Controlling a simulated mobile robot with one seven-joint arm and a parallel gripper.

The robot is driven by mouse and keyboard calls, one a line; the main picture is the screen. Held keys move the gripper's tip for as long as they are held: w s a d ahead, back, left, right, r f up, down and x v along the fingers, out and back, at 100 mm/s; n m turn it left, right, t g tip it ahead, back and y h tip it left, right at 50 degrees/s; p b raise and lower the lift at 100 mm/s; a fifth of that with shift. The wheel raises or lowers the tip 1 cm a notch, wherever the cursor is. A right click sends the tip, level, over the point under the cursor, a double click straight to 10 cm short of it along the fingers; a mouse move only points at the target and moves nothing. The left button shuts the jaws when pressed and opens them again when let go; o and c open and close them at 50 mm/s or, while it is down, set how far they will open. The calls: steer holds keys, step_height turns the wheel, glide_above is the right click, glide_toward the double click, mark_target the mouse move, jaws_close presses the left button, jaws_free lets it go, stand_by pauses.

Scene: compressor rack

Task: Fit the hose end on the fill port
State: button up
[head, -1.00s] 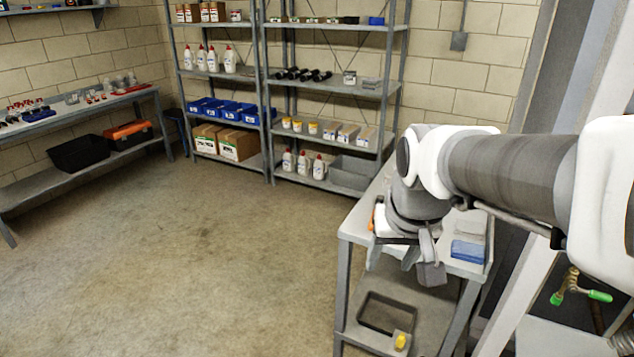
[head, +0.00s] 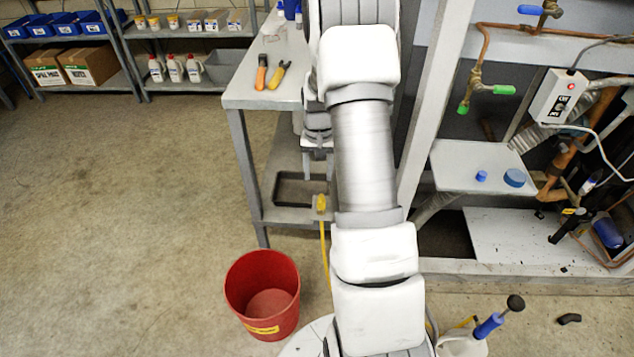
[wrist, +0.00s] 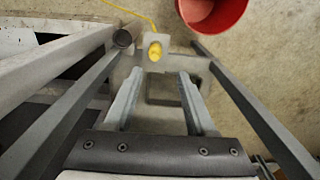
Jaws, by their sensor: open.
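A yellow fitting (head: 321,203) sits on a small grey block at the front edge of the workbench's lower shelf, and a yellow hose (head: 324,250) hangs down from it. It looks like the hose end; the wrist view shows it too (wrist: 155,50). My gripper (wrist: 161,78) is open and empty, pointing down toward the lower shelf, with the fitting just beyond its fingertips and apart from them. In the head view my gripper (head: 318,165) is partly hidden by my arm. A brass valve with green caps (head: 475,88) on the copper pipe at right may hold the fill port; I cannot tell.
A red bucket (head: 262,290) stands on the floor left of my base. Orange and yellow-handled tools (head: 268,76) lie on the bench top. The bench legs stand close around my gripper. A rack shelf (head: 470,160) holds blue caps. Floor at left is clear.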

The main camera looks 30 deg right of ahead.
mark_target(321, 195)
steer(key=f, duration=0.1)
steer(key=d+f, duration=0.1)
steer(key=f, duration=0.1)
steer(key=shift+f+b, duration=0.3)
steer(key=shift+b, duration=0.05)
step_height(321, 195, down, 9)
steer(key=b, duration=0.5)
steer(key=shift+r+b, duration=0.2)
steer(key=shift+b, duration=0.15)
steer(key=shift+c, duration=0.2)
jaws_close()
steer(key=shift+r, duration=0.1)
